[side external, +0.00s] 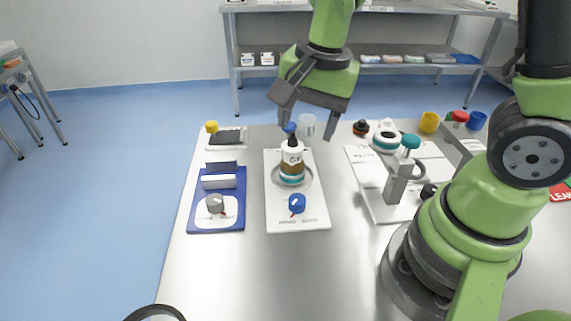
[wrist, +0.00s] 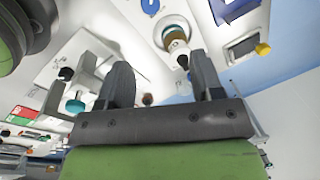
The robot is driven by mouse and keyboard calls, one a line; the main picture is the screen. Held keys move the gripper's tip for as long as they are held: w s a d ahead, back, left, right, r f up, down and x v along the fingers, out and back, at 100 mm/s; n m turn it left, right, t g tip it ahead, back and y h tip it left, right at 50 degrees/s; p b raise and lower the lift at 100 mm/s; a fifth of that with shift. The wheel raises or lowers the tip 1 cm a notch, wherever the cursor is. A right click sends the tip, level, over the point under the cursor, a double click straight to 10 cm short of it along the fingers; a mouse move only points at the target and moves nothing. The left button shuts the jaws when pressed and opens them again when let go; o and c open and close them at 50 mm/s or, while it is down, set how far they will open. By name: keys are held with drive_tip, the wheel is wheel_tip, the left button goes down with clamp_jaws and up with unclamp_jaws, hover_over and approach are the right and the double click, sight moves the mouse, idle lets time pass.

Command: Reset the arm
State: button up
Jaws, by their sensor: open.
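My gripper (side external: 306,122) is open and empty, held above the steel table behind the white stirrer plate. In the wrist view my gripper (wrist: 162,80) shows its two dark fingers spread apart. A bottle (side external: 292,160) with a dark top and blue tip stands upright on the white plate (side external: 283,220), just in front of and below the fingers. The bottle also shows in the wrist view (wrist: 175,42), beyond the fingers. I cannot tell the exact gap between the fingers and the bottle. My arm reaches in from the right and above.
A blue device (side external: 231,225) with a grey knob stands left of the plate. A clear cup (side external: 307,126) stands behind the bottle. A grey stand with a teal knob (side external: 411,141) stands right. The table's front left is clear.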

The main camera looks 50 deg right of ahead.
drive_tip(key=s+r+n+t+y, duration=0.1)
drive_tip(key=s+r+n+t, duration=0.4)
drive_tip(key=s+r+n, duration=0.4)
drive_tip(key=v, duration=0.3)
drive_tip(key=shift+r, duration=0.35)
